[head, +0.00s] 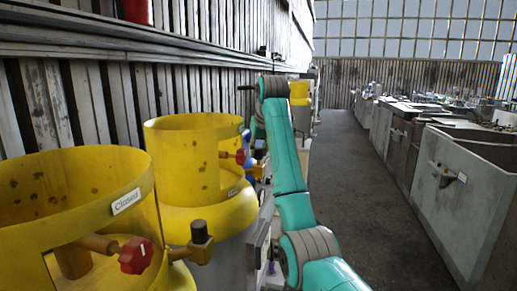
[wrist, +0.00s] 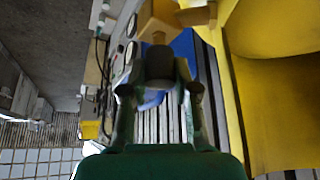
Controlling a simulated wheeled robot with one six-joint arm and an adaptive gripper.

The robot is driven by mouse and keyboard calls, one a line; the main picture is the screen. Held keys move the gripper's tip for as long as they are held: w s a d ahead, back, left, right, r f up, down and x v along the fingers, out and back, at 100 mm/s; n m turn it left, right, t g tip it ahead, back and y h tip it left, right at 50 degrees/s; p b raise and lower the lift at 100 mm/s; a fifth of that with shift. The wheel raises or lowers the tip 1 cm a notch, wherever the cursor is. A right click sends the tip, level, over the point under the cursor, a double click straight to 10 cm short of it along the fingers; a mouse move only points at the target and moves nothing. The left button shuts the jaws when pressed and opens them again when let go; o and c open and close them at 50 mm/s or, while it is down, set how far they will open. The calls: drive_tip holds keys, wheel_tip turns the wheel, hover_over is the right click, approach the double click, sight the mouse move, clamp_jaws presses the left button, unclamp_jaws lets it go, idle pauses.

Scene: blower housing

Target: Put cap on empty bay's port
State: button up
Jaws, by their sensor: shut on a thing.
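In the wrist view my gripper (wrist: 160,82) is shut on a dark round cap (wrist: 158,62). A brass fitting (wrist: 158,16) with a brown stub lies just beyond the cap; I cannot tell whether the cap touches it. In the head view the near yellow cylinder (head: 75,190) has a red knob (head: 135,255), a "Closed" label and a brass outlet (head: 202,250) with a dark cap (head: 199,231) on top. The second yellow cylinder (head: 190,150) has a red knob (head: 240,156); its outlet is hidden.
A yellow body (wrist: 275,110) fills the right of the wrist view, close to my gripper. A blue object (wrist: 185,45) lies behind the fitting. A plank wall (head: 70,100) runs along the left. The aisle floor (head: 355,180) is clear, with grey bins (head: 465,190) at right.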

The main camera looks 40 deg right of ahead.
drive_tip(key=shift+f, duration=1)
drive_tip(key=o, duration=1)
